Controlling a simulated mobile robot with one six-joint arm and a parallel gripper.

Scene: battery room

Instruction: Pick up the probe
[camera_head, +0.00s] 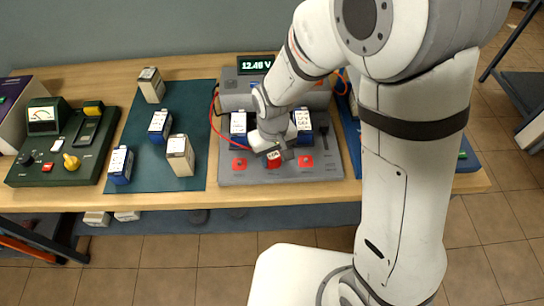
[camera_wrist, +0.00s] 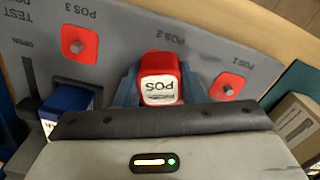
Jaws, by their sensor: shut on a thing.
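The probe is a red block with a white POS label. It shows in the wrist view (camera_wrist: 160,80) between my gripper's fingers (camera_wrist: 160,92), which are shut on it. In the head view the red probe (camera_head: 274,161) is at the front middle of the grey tester (camera_head: 240,178), below my gripper (camera_head: 273,150). In the wrist view it stands near the POS 2 marking, between two red pads, POS 3 (camera_wrist: 79,44) and POS 1 (camera_wrist: 227,86). I cannot tell whether it touches the tester. My wrist hides the middle of the tester.
Blue batteries (camera_head: 239,127) and (camera_head: 303,127) stand in the tester on both sides of my gripper. A red cable (camera_head: 212,118) loops at its left. A teal mat (camera_head: 142,178) with several batteries lies left. A green meter unit (camera_head: 60,165) stands further left.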

